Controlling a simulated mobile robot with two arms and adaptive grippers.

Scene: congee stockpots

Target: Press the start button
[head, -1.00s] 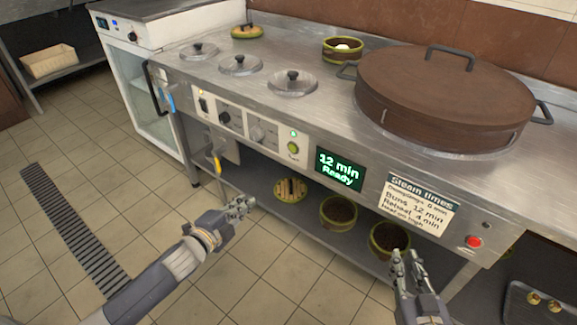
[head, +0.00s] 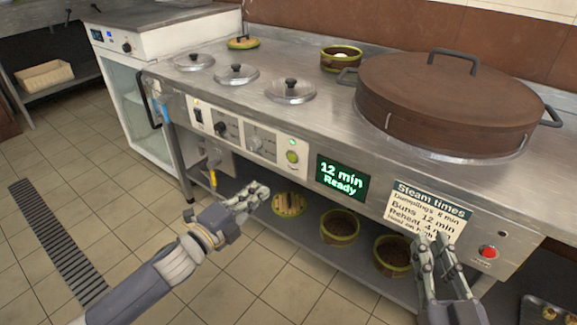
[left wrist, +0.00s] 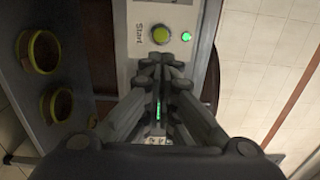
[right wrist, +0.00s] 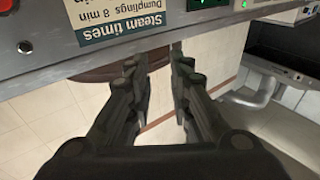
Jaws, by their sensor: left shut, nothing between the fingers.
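The round green start button (head: 292,157) is on the pale panel at the front of the steel counter. It also shows in the left wrist view (left wrist: 160,34), beside the word "Start" and a lit green lamp (left wrist: 186,36). My left gripper (head: 260,191) is shut and empty, in front of the counter and below and left of the button. In the left wrist view its fingertips (left wrist: 162,62) point at the panel just below the button, with no visible contact. My right gripper (head: 429,243) is open and empty in front of the steam times sign (head: 428,210).
The display (head: 341,180) reads "12 min Ready". A large brown lidded pot (head: 445,103) stands on top. Bowls (head: 340,225) sit on the lower shelf.

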